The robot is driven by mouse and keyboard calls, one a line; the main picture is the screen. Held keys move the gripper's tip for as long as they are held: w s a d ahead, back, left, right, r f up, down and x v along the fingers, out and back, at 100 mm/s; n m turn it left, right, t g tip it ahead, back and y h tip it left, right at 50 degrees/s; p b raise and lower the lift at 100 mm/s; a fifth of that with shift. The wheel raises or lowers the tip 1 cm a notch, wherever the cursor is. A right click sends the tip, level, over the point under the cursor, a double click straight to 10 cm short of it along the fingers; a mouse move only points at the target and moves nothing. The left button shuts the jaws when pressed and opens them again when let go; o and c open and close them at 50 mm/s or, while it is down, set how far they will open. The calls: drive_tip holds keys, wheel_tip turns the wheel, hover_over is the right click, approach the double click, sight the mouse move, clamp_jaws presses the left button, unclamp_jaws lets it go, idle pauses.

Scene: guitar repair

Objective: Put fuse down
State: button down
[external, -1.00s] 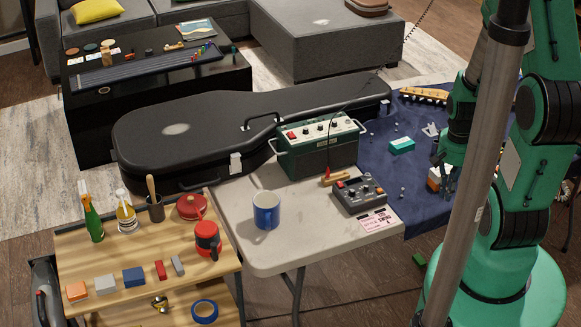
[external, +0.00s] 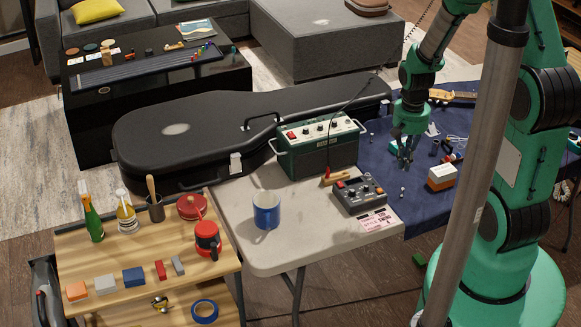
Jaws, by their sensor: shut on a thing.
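My gripper (external: 405,160) is over the dark blue cloth (external: 385,205), right of the green amplifier and above the grey pedal unit's far side. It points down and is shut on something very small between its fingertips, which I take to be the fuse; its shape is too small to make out. I cannot tell whether the fingertips touch the cloth. A few other tiny pieces lie scattered on the cloth.
The green amplifier (external: 318,148) and the grey pedal unit (external: 359,195) stand on the light table (external: 300,230). An orange and white box (external: 441,177) lies on the cloth. A black guitar case (external: 190,135) lies behind. A blue mug (external: 266,210) stands in front.

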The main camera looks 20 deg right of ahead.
drive_tip(key=w+a+n, duration=0.2)
drive_tip(key=w+a, duration=0.4)
drive_tip(key=a, duration=0.5)
drive_tip(key=w+a+n, duration=0.2)
drive_tip(key=w+a, duration=0.4)
drive_tip(key=a, duration=0.4)
drive_tip(key=w+a+n, duration=0.3)
drive_tip(key=w+a, duration=0.4)
drive_tip(key=a, duration=0.4)
drive_tip(key=n+b, duration=0.1)
drive_tip(key=n, duration=0.5)
hover_over(161, 250)
wheel_tip(161, 250, down, 5)
drive_tip(key=shift+f, duration=0.65)
drive_tip(key=shift+f, duration=0.1)
drive_tip(key=shift+f+b, duration=0.45)
drive_tip(key=shift+f, duration=2.55)
drive_tip(key=shift+f, duration=0.1)
